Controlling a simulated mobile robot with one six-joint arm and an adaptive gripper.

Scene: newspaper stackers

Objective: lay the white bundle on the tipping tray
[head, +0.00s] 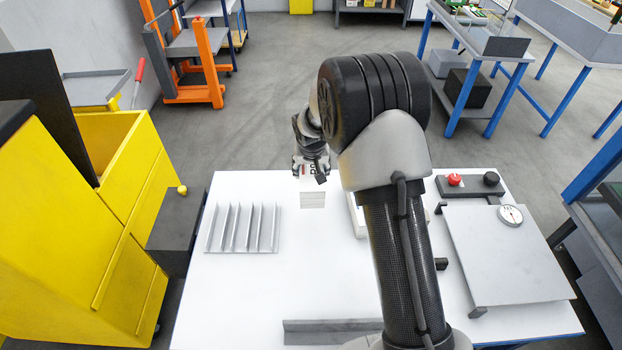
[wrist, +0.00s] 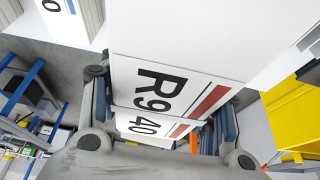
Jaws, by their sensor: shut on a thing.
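My gripper (head: 311,178) is above the white table, left of my arm link in the head view. In the wrist view my gripper (wrist: 163,112) has its two fingers on either side of a white bundle (wrist: 205,45) and is shut on it. The bundle bears black print reading "R9" and a red bar.
A finned grey rack (head: 242,228) stands on the white table (head: 270,290) at left. A white thing (head: 357,215) is partly hidden behind my arm. A control box with a red button (head: 454,180) sits at back right. A yellow cabinet (head: 60,240) stands left.

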